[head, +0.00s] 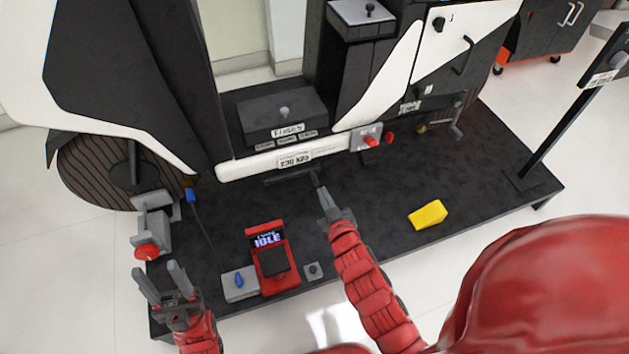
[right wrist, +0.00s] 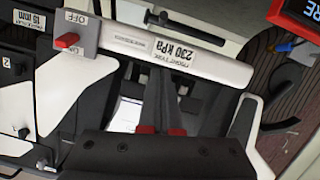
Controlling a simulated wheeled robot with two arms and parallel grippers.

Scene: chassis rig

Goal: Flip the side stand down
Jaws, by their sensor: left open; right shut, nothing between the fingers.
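The side stand (head: 290,177) appears to be the dark bar lying along the lower edge of the white rail, roughly level. In the right wrist view the dark bar (right wrist: 185,27) runs beside the rail, with a bolt-like piece at its left end. My right gripper (head: 323,192) is shut and empty, its tips close to the bar's right end. I cannot tell whether they touch it. The gripper's dark body covers the bottom of the right wrist view. My left gripper (head: 158,270) is open and empty at the platform's front left corner, away from the stand.
The white rail (head: 240,170) carries a pressure label and a red switch (head: 370,141). A red display unit (head: 272,258) and a grey block with a blue knob (head: 239,281) stand at the front. A yellow block (head: 428,214) lies to the right. The dark platform (head: 480,190) is mostly clear there.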

